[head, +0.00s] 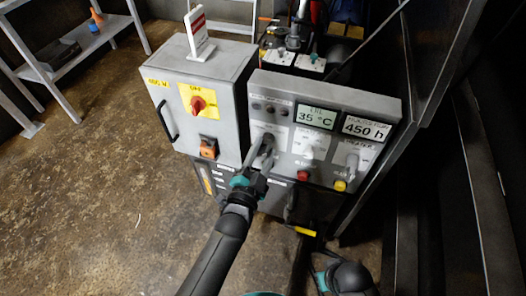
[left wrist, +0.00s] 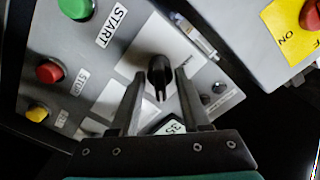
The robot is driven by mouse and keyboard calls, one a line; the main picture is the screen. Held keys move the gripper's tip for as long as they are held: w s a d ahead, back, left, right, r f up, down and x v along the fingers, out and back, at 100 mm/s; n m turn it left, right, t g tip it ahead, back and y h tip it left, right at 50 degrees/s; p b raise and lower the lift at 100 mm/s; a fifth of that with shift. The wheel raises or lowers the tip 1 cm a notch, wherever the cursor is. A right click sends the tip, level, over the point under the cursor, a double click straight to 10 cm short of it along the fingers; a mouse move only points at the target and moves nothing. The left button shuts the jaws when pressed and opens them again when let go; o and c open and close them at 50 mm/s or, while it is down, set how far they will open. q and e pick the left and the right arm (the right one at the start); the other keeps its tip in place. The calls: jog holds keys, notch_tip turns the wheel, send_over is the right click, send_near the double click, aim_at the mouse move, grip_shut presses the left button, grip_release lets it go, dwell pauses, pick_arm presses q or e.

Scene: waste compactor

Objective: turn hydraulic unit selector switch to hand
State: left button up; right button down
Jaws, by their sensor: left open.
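The hydraulic unit's grey control panel (head: 335,92) has displays reading 35 °C and 450 h. In the left wrist view, a black selector knob (left wrist: 159,72) sits on a white label plate, its small print unreadable. My left gripper (left wrist: 159,80) is open, with one finger on each side of the knob. A gap shows between the knob and each finger. In the head view, my left gripper (head: 264,150) is at the panel's left part and hides much of the knob. My right gripper's fingers are not seen.
On the panel are a green START button (left wrist: 75,8), a red STOP button (left wrist: 48,72) and a yellow button (left wrist: 37,113). The floor (head: 90,200) at left is clear.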

pick_arm(q)
grip_shut()
dwell(0.3)
